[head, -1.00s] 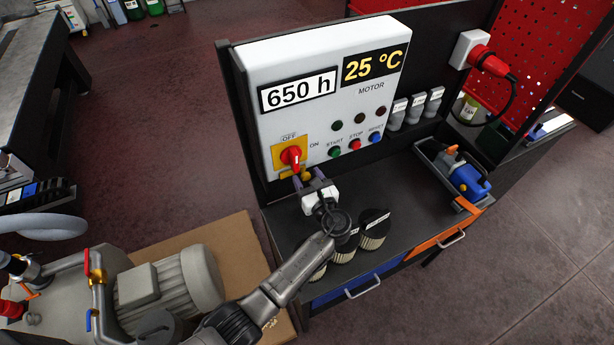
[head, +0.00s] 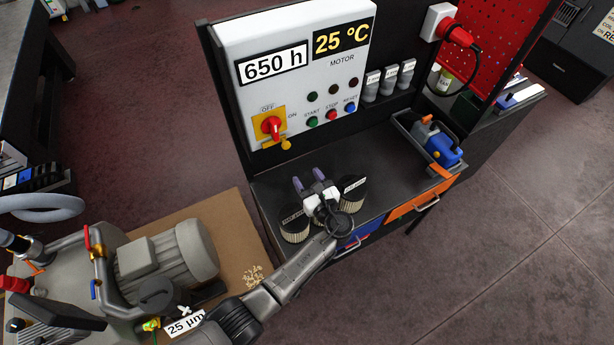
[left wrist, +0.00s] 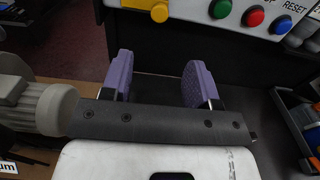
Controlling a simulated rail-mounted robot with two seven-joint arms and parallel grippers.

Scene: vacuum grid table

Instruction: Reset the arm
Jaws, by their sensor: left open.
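My left gripper (head: 308,187) is open and empty above the dark bench top, in front of the white motor control panel (head: 285,80). In the left wrist view its two purple fingers (left wrist: 158,82) stand wide apart with nothing between them. The red rotary switch (head: 271,127) sits on its yellow plate at the panel's lower left, clear of the gripper. A small yellow knob (head: 286,145) is just below it and also shows in the left wrist view (left wrist: 160,11). My right gripper is not in view.
Black-capped filters (head: 293,226) stand on the bench beside and under my gripper, another (head: 352,195) to its right. A grey tray holds a blue tool (head: 445,152) at right. A pump motor (head: 165,255) is at lower left. An orange drawer (head: 415,203) fronts the bench.

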